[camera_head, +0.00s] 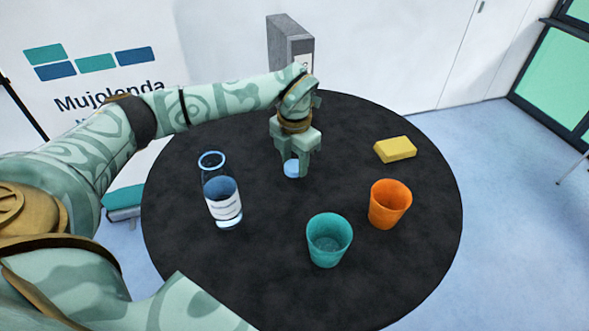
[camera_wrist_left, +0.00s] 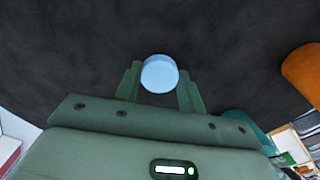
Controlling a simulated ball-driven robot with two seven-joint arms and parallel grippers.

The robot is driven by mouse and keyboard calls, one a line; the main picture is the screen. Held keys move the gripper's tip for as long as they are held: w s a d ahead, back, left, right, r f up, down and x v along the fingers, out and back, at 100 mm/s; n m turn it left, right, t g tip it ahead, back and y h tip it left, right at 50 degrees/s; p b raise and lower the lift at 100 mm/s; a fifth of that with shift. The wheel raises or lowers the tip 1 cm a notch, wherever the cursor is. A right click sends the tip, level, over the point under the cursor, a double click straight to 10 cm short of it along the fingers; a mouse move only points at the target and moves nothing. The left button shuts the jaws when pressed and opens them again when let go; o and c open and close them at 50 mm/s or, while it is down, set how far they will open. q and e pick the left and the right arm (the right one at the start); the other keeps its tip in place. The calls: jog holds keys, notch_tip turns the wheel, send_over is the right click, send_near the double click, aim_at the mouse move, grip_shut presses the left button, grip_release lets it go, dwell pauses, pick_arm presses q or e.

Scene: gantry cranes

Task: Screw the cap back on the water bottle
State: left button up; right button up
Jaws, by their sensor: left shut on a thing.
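The water bottle (camera_head: 223,201) stands upright and uncapped on the left part of the round black table, with a white label and a blue ring at its open mouth. The light blue cap (camera_head: 292,168) is at the table's middle, right of and behind the bottle. My left gripper (camera_head: 298,164) points down over the cap and is shut on it. In the left wrist view the cap (camera_wrist_left: 159,73) sits between the two fingertips (camera_wrist_left: 160,82). I cannot tell whether the cap still touches the table. My right gripper is not in view.
A teal cup (camera_head: 329,241) and an orange cup (camera_head: 389,204) stand at the front and right of the black table (camera_head: 270,270). A yellow sponge-like block (camera_head: 395,149) lies at the right back. A grey binder (camera_head: 290,45) stands behind my left gripper. Table between bottle and cap is clear.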

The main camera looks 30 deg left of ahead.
pick_arm(q)
jog(key=s+d+r+b, duration=0.2)
jog(key=s+d+r, duration=0.7)
jog(key=d+r, duration=0.1)
jog(key=shift+d, duration=0.3)
